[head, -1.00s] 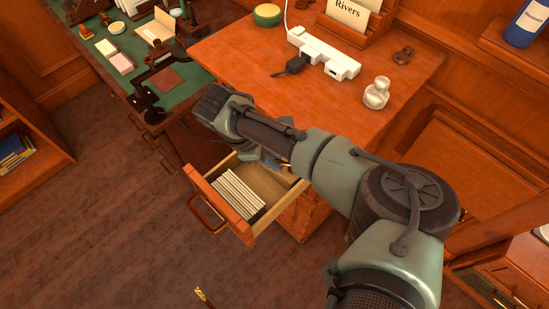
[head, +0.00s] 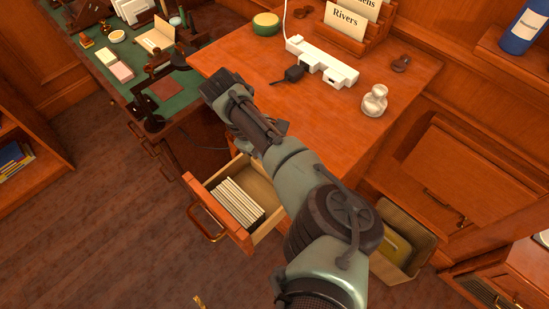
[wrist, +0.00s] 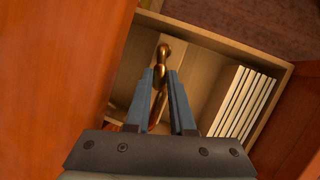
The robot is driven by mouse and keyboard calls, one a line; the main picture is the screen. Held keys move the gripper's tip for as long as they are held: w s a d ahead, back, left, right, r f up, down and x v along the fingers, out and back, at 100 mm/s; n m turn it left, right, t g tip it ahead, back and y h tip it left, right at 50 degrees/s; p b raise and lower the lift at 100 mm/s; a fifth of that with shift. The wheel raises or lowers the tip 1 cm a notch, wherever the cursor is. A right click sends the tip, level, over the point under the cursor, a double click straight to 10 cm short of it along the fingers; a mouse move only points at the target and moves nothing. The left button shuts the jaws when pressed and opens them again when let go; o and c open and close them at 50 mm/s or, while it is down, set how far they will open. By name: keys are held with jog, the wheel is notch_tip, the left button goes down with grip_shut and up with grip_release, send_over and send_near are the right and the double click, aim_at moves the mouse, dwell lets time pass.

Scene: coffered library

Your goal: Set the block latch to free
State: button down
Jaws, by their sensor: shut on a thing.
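I cannot make out a part that is clearly the block latch. In the wrist view, my gripper (wrist: 160,78) has its two blue fingers close together on a slim brass piece (wrist: 163,52). Its rounded top shows beyond the fingertips and its lower part between them. The brass piece appears over the inside of the open drawer (wrist: 213,34); I cannot tell whether it touches the drawer. In the head view, my arm reaches over the desk's front edge, and the fingers and brass piece are hidden. The drawer also shows there (head: 229,229).
White cards (wrist: 243,101) stand in the drawer. The wooden desk top (head: 330,115) carries a white power strip (head: 322,62), a black plug (head: 290,75), a glass bottle (head: 375,101) and a card holder (head: 350,30). A green-topped desk (head: 100,52) stands at left; a bin (head: 405,225) at right.

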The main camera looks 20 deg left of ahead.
jog(key=c, duration=1)
grip_release()
jog(key=shift+c, duration=0.2)
jog(key=v, duration=1.3)
